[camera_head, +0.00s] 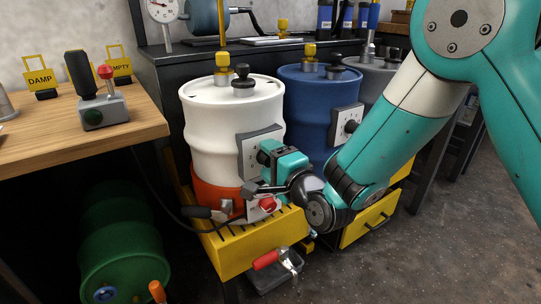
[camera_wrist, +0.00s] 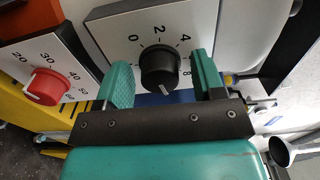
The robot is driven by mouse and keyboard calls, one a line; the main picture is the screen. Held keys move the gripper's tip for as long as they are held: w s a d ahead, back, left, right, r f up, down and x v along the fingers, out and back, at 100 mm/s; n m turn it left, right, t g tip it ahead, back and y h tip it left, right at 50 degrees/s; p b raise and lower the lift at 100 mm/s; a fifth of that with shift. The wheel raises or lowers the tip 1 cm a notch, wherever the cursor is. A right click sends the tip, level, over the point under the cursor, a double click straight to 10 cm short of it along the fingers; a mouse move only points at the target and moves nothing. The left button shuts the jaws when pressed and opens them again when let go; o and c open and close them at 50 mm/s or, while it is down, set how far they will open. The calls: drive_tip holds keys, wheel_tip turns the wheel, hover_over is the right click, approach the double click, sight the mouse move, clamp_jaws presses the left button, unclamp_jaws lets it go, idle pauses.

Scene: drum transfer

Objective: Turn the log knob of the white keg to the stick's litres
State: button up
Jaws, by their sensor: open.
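The white keg (camera_head: 205,120) stands upright on a yellow stand. A grey-framed dial plate (camera_head: 250,148) is on its side. In the wrist view the dial plate (camera_wrist: 118,28) reads 0, 2, 4 and 8. Its black knob (camera_wrist: 159,64) has a white mark, which appears at the edge near my gripper. My gripper (camera_wrist: 163,82) is open, with one green finger on each side of the knob; contact is unclear. In the head view my gripper (camera_head: 270,158) is at the plate and hides the knob. A yellow stick (camera_head: 222,25) rises from the keg's top; no reading is legible.
A red knob (camera_wrist: 46,86) with a 20 to 60 scale is close by, on the keg's orange band (camera_head: 213,199). A blue drum (camera_head: 310,105) with its own dial stands right. A wooden table (camera_head: 130,130) is left, a green drum (camera_head: 120,240) below it.

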drive_tip(key=c, duration=0.9)
